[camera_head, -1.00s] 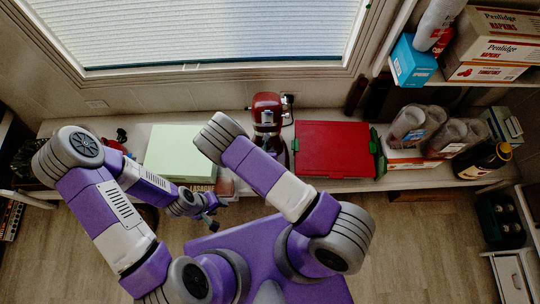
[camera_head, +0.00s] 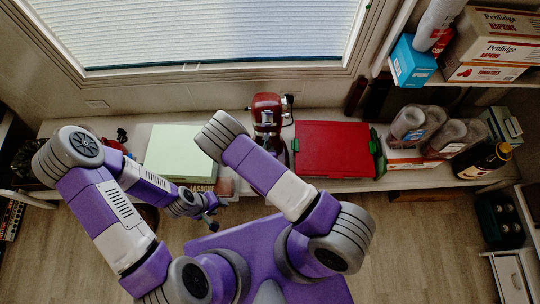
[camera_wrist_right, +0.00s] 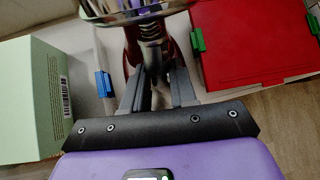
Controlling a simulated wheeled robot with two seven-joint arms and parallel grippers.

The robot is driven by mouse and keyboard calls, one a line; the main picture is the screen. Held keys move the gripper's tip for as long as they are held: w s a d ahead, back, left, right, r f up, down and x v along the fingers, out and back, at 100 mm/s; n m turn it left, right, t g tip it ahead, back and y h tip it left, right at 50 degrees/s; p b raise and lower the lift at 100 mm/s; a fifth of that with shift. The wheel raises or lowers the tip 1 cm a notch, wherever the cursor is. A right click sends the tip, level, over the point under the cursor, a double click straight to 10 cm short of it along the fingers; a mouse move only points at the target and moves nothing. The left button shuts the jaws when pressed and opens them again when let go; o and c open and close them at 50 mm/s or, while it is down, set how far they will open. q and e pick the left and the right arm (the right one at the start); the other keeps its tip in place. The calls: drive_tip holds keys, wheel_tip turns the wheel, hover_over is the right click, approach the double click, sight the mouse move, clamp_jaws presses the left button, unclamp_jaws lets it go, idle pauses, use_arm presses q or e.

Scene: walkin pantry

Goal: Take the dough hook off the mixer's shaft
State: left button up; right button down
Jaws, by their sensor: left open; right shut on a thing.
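The red mixer (camera_head: 267,108) stands on the counter below the window, partly covered by my right arm. In the right wrist view, my right gripper (camera_wrist_right: 155,75) is shut on a grey metal piece, the dough hook (camera_wrist_right: 151,32), close to the mixer's metal bowl (camera_wrist_right: 140,8). The joint between hook and shaft cannot be made out, so I cannot tell whether they are still joined. In the head view the hook and right fingers are hidden behind my arm. My left gripper (camera_head: 210,216) is open and empty in front of the counter, away from the mixer.
A pale green box (camera_head: 178,152) stands left of the mixer, and a red bin lid with green clips (camera_head: 333,150) lies to its right. Clear jars (camera_head: 408,122) and a dark bottle (camera_head: 487,160) stand further right. A shelf with napkin boxes (camera_head: 500,50) overhangs at upper right.

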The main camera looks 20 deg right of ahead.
drive_tip(key=shift+w+d+r, duration=0.25)
drive_tip(key=shift+d+r, duration=0.1)
drive_tip(key=shift+d, duration=0.05)
drive_tip(key=shift+t+y+p, duration=0.4)
drive_tip(key=shift+y, duration=0.2)
drive_tip(key=shift+n+y, duration=0.5)
drive_tip(key=shift+y, duration=0.2)
drive_tip(key=c, duration=0.8)
unclamp_jaws()
